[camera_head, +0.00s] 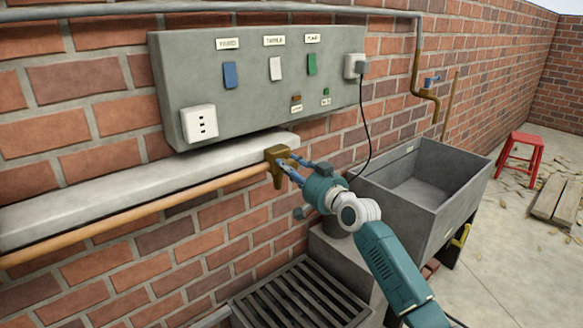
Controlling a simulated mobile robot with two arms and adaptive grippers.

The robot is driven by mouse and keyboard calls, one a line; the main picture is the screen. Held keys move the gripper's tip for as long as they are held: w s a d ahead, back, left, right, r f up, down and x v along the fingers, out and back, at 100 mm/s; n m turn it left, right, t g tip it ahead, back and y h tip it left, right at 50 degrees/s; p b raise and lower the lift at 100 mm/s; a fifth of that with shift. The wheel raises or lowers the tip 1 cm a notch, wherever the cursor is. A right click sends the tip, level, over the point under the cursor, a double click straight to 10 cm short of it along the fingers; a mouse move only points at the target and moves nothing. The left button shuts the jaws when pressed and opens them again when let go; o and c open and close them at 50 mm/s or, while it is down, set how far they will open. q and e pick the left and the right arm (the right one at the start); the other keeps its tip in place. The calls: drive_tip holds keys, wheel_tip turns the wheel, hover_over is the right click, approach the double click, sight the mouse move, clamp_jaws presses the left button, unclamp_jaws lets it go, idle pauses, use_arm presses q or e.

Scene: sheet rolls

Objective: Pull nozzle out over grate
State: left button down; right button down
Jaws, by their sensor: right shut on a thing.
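The brass-coloured nozzle (276,158) is at the right end of the ledge on the brick wall, where a long orange-brown pipe or hose (130,213) meets it. Its spout points down. My right gripper (289,167) reaches it from the right, with its blue fingers shut on the nozzle. The fingers partly cover its right side. The dark slatted grate (300,294) lies below, near the bottom of the picture, and the nozzle is above it, close to the wall. My left gripper is not in view.
A grey panel (250,85) with coloured switches and sockets hangs above the pale ledge (95,198). A black cord (366,130) hangs from its plug. A grey stone sink (425,185) stands right of my arm. A red stool (521,155) and planks (556,198) are farther right.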

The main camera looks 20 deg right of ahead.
drive_tip(key=shift+r, duration=0.15)
drive_tip(key=c, duration=1.3)
unclamp_jaws()
drive_tip(key=shift+a, duration=0.1)
drive_tip(key=shift+o, duration=0.2)
drive_tip(key=shift+s, duration=0.3)
drive_tip(key=v, duration=1.1)
drive_tip(key=shift+s, duration=0.25)
